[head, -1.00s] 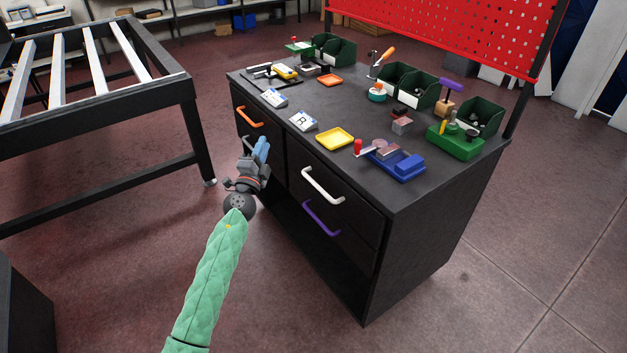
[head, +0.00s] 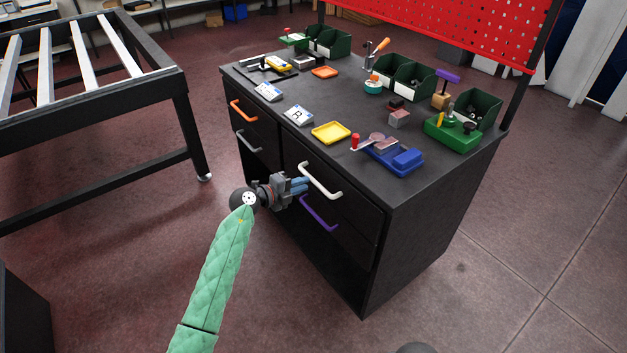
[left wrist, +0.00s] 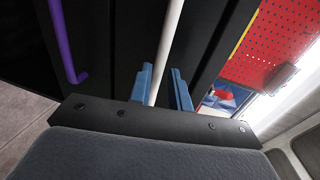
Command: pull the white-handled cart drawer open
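The white handle (head: 325,187) is on the upper right drawer (head: 350,201) of the black cart (head: 420,240). That drawer looks shut, flush with the cart front. My left gripper (head: 304,186) is at the left part of the handle. In the left wrist view the white handle (left wrist: 169,50) runs between the two blue fingertips (left wrist: 162,88). The fingers are apart, with a gap on the right side of the handle; whether the left finger touches it I cannot tell. My right gripper is not in view.
A purple handle (head: 318,214) sits just below the white one. An orange handle (head: 243,111) and a grey handle (head: 248,143) are on the left drawers. A black frame table (head: 180,100) stands at the left. The floor before the cart is clear.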

